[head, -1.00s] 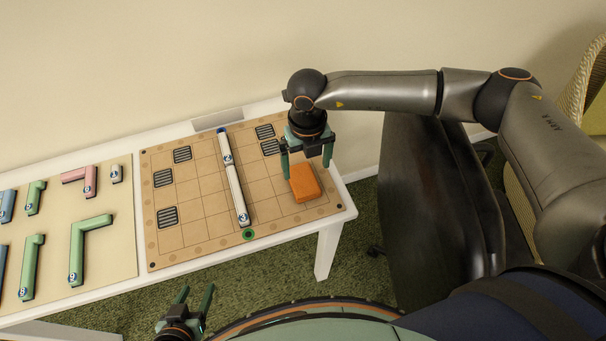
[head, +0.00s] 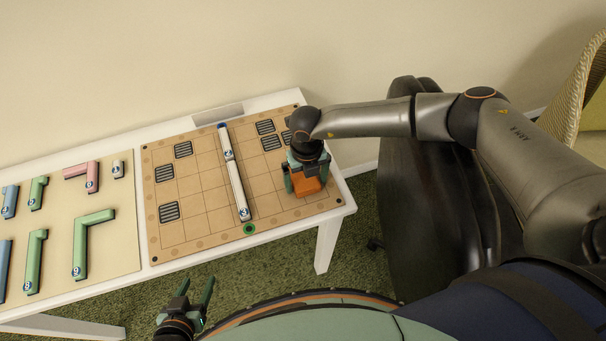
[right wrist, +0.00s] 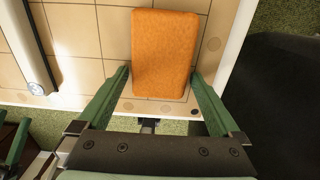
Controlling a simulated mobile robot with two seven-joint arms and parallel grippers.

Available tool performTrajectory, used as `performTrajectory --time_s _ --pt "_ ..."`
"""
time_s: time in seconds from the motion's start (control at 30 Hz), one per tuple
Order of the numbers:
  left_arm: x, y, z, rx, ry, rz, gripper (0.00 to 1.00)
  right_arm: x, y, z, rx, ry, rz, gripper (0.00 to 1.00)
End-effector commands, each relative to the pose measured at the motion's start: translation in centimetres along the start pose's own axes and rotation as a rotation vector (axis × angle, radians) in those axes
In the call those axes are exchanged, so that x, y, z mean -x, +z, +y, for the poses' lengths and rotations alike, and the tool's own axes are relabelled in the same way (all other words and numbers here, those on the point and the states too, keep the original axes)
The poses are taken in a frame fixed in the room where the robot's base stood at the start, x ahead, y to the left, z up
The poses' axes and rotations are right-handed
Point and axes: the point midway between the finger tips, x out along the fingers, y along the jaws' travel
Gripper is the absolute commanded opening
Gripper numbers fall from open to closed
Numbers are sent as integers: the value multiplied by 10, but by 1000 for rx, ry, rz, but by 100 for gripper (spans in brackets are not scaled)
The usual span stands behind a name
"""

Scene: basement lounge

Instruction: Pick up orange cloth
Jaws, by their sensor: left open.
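The orange cloth (head: 308,187) is a folded block lying on the right end of the grid board (head: 185,222), and most of it is under my right gripper in the head view. In the right wrist view the cloth (right wrist: 165,52) lies between and beyond the two green fingers of my right gripper (right wrist: 160,100). These fingers are apart, one on each side of the cloth's near end, with gaps between. My right gripper (head: 305,190) is low over the cloth in the head view. My left gripper (head: 196,292) is open and empty, in front of the table.
A white and blue bar (head: 236,180) lies on the board left of the cloth. Several coloured pieces lie on a second board (head: 110,255) at the left. A dark chair (head: 420,190) stands right of the table (head: 345,209), close to my right arm.

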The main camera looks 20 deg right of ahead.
Motion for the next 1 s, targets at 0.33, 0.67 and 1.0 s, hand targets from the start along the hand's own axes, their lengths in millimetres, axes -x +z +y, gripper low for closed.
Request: performTrajectory --time_s 0.33,0.67,1.0 --pt "0 -1 0 -1 0 2 59 1 0 0 0 0 0 61" --pt "0 -1 0 -1 0 2 59 1 0 0 0 0 0 27" --pt "0 -1 0 -1 0 2 59 7 1 0 1 0 -1 27"
